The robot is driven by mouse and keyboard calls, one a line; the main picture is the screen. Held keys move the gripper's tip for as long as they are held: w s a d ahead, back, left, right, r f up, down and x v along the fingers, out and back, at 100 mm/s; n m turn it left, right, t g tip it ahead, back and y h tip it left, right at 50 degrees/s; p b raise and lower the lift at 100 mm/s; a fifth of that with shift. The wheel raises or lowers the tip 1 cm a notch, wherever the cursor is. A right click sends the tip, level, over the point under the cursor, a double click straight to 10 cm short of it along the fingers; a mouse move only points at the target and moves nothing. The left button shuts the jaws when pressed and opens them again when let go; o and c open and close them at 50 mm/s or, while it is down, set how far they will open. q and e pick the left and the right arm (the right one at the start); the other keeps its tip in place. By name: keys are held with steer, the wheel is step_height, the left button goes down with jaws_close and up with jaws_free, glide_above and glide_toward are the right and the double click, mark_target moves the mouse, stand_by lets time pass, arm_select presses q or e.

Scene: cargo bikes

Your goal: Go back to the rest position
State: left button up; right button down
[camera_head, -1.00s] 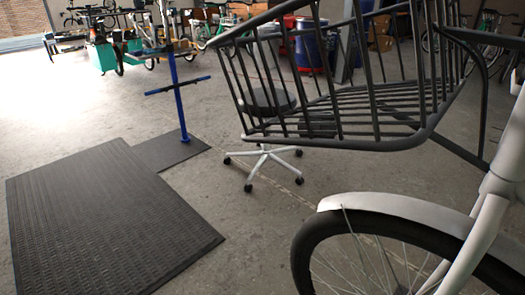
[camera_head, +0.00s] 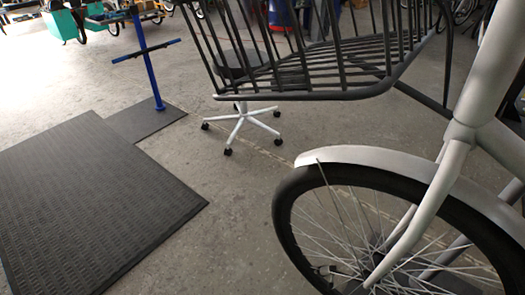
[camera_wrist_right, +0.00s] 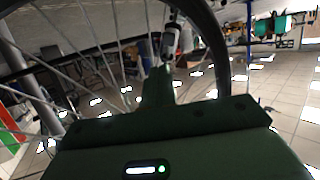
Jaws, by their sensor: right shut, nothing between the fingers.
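My right gripper (camera_wrist_right: 171,45) shows in the right wrist view, its dark green body filling the bottom and its narrow fingers pointing up the picture. It is shut with nothing between the fingers. A spoked wheel with a dark tyre (camera_wrist_right: 217,60) spans the view around and beyond the fingers; I cannot tell whether they touch it. Neither gripper shows in the head view. There, a cargo bike's front wheel (camera_head: 287,222) with a silver mudguard (camera_head: 385,160) stands close at the lower right. Its black wire basket (camera_head: 310,94) is above it.
A wheeled stool (camera_head: 243,118) stands behind the basket. A black ribbed mat (camera_head: 95,200) lies on the left, with a blue repair stand (camera_head: 150,70) on a dark base plate behind it. Concrete floor is bare between mat and wheel.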

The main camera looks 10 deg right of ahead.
steer(key=shift+s+a+f, duration=0.1)
steer(key=shift+s+a, duration=0.05)
steer(key=shift+s, duration=0.55)
